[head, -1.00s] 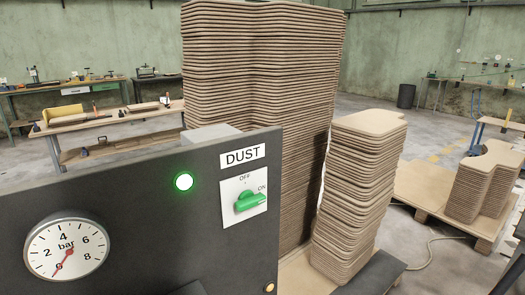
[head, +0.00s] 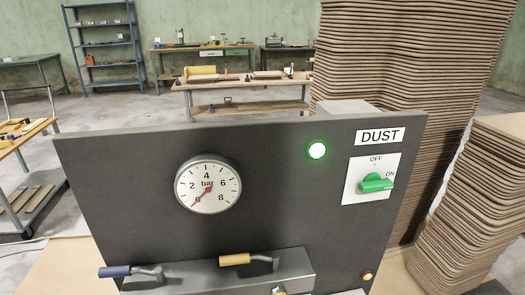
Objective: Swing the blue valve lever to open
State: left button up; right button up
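The blue valve lever (head: 115,271) is at the lower left of the dark panel (head: 270,190). Its blue grip points left, and its metal arm runs right to a pivot on a grey block (head: 200,277). A second lever with a yellow grip (head: 235,259) sits to its right on the same block, also with its grip pointing left. The pressure gauge (head: 208,184) has its red needle at the lower left, near zero. Neither of my grippers shows in the head view.
The green DUST switch (head: 376,184) points to ON, and a green lamp (head: 317,151) is lit. Tall stacks of curved boards (head: 405,90) stand behind and right of the panel. A cart (head: 30,190) stands at the left, with workbenches and a blue shelf behind.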

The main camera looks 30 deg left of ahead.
aim_at(119, 271)
jog(key=u, duration=1.05)
jog(key=k, duration=0.2)
jog(key=u, duration=0.65)
jog(key=i, duration=0.3)
